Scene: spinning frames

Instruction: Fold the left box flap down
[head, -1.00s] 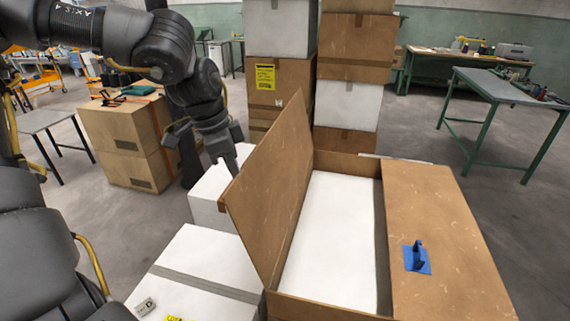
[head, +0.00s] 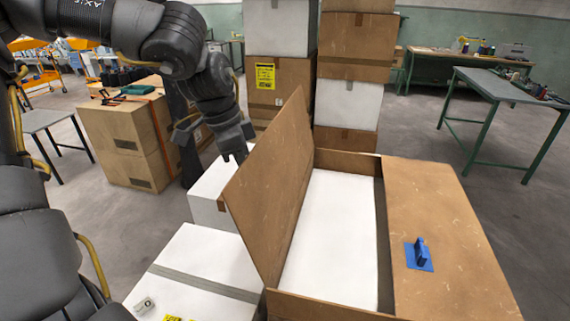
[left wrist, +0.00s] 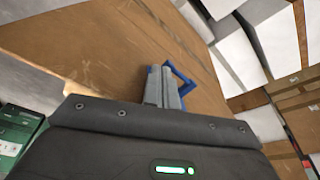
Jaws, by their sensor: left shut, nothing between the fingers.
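The open cardboard box (head: 330,306) stands in front of me with a white surface (head: 330,240) inside. Its left flap (head: 268,185) stands up, leaning a little outward to the left. Its right flap (head: 440,225) lies spread flat on the right side, with a blue handle (head: 419,256) on it. My left gripper (head: 238,157) is just left of the raised flap, on its outer side near the far end. In the left wrist view its fingers (left wrist: 162,88) are together and empty, with the brown flap (left wrist: 110,45) close ahead. I cannot tell whether they touch it. My right gripper is out of view.
White boxes (head: 200,262) stand left of the open box, below my left arm. Tall stacks of boxes (head: 356,50) stand behind it. A green-legged table (head: 505,85) is at the right, with clear floor (head: 520,230) before it.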

